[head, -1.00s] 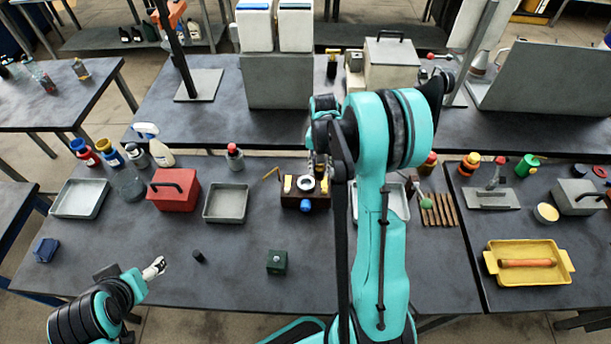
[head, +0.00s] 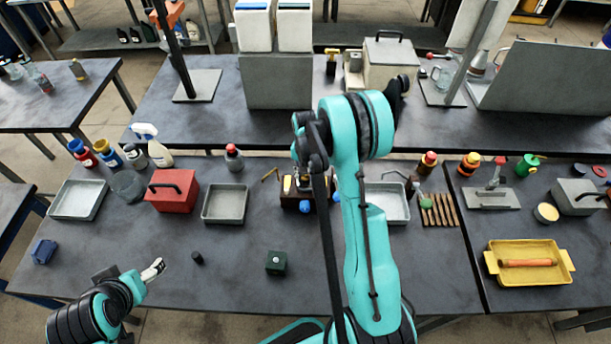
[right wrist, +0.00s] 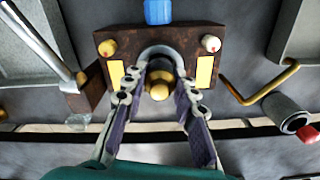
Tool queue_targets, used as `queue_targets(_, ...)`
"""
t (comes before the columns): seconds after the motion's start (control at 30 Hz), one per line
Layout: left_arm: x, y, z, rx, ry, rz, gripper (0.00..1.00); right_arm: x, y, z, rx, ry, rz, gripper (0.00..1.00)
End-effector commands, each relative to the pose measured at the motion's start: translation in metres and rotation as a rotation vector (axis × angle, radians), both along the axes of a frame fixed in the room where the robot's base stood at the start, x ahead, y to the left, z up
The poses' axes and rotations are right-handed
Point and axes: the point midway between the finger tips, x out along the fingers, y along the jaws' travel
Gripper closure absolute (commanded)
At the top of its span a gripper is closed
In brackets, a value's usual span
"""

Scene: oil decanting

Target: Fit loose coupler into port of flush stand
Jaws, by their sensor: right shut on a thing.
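The flush stand (head: 291,204) is a brown block with yellow plates and a blue part in front. In the head view my right arm partly hides it. In the right wrist view the stand (right wrist: 125,45) lies straight ahead, with a grey ring (right wrist: 160,49) at its middle. My right gripper (right wrist: 162,72) is at this ring, its fingers either side of a brass-coloured round piece (right wrist: 159,83), apparently the loose coupler. I cannot tell whether this piece is seated in the port. My left gripper (head: 153,270) is low at the left, apart from everything; its opening is unclear.
Grey trays (head: 226,204) and (head: 388,201) flank the stand. A red box (head: 172,190) stands further left. A small black cylinder (head: 197,257) and a dark green block (head: 276,262) are on the front table. A bent brass rod (right wrist: 258,92) is beside the stand.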

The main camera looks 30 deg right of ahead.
Motion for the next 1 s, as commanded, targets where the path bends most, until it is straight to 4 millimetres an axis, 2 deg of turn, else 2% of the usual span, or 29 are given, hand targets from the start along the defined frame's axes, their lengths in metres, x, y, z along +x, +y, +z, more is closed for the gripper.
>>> queue_targets(0.03, 0.000, 0.000, -0.004, 0.000, 0.000, 0.000, 0.26, 0.000, 0.000, -0.003, 0.000, 0.000, 0.000, 1.00)
queue_targets(0.07, 0.000, 0.000, -0.004, 0.000, 0.000, 0.000, 0.26, 0.000, 0.000, -0.003, 0.000, 0.000, 0.000, 0.70)
queue_targets(0.13, 0.000, 0.000, -0.002, 0.000, 0.000, 0.000, 0.26, 0.000, 0.000, -0.002, 0.000, 0.000, 0.000, 0.52)
queue_targets(0.43, 0.000, 0.000, -0.002, 0.000, 0.000, 0.000, 0.26, 0.000, 0.000, -0.001, 0.000, 0.000, 0.000, 0.52)
queue_targets(0.57, 0.000, 0.000, 0.003, 0.000, 0.000, 0.000, 0.26, 0.000, 0.000, 0.007, 0.000, 0.000, 0.000, 0.52)
queue_targets(0.67, 0.000, 0.000, 0.004, 0.000, 0.000, 0.000, 0.26, 0.000, 0.000, 0.023, 0.000, 0.000, 0.000, 0.52)
queue_targets(1.0, 0.000, 0.000, 0.010, 0.000, 0.000, 0.000, 0.26, 0.000, 0.000, 0.097, 0.000, 0.000, 0.000, 0.52)
